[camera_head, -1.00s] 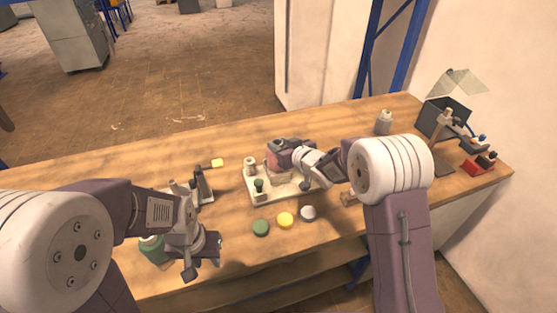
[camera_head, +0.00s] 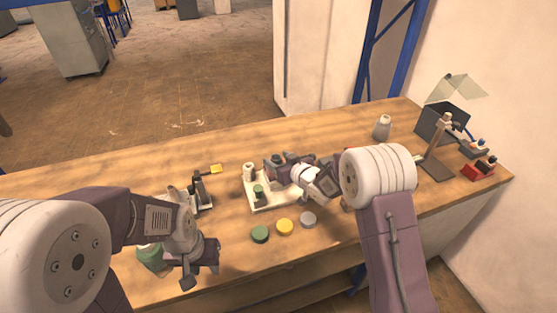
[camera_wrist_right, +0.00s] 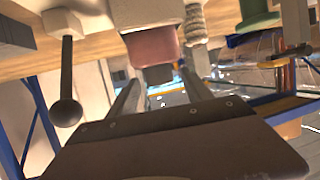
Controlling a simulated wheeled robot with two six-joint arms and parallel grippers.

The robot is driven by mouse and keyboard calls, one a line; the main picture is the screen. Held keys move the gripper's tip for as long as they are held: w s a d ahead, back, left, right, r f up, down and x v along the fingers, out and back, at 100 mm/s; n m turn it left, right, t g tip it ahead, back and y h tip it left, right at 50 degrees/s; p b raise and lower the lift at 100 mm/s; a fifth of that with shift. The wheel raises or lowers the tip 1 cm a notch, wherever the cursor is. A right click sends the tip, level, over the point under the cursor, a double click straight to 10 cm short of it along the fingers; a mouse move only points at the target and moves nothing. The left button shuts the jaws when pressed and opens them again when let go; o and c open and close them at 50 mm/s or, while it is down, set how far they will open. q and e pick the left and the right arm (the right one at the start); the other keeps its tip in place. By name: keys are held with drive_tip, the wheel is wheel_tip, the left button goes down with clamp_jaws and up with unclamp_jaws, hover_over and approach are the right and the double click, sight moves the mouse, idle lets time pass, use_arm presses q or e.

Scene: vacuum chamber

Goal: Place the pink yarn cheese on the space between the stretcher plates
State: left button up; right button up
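In the right wrist view, a pink cylindrical piece (camera_wrist_right: 152,47), apparently the pink yarn cheese, sits just beyond my right fingertips, against a pale fixture. A dark block is at its end. My right gripper (camera_wrist_right: 160,78) has its two fingers apart, with nothing clearly between them. In the head view my right gripper (camera_head: 275,172) is over the white-based fixture (camera_head: 262,206) and hides most of its back part, including the pink piece. I cannot make out the stretcher plates clearly. My left gripper (camera_head: 203,265) hangs low at the front left, away from the fixture; its fingers are unclear.
Green (camera_head: 260,234), yellow (camera_head: 285,227) and grey (camera_head: 308,220) discs lie in front of the fixture. A ball-ended lever (camera_wrist_right: 66,110) shows near my right fingers. A pale bottle (camera_head: 382,127) stands at the back right.

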use_arm(q)
drive_tip(key=shift+r, duration=0.25)
use_arm(e)
drive_tip(key=shift+r, duration=0.25)
use_arm(q)
drive_tip(key=shift+f, duration=0.45)
use_arm(e)
drive_tip(key=v, duration=1.2)
drive_tip(key=shift+f, duration=0.15)
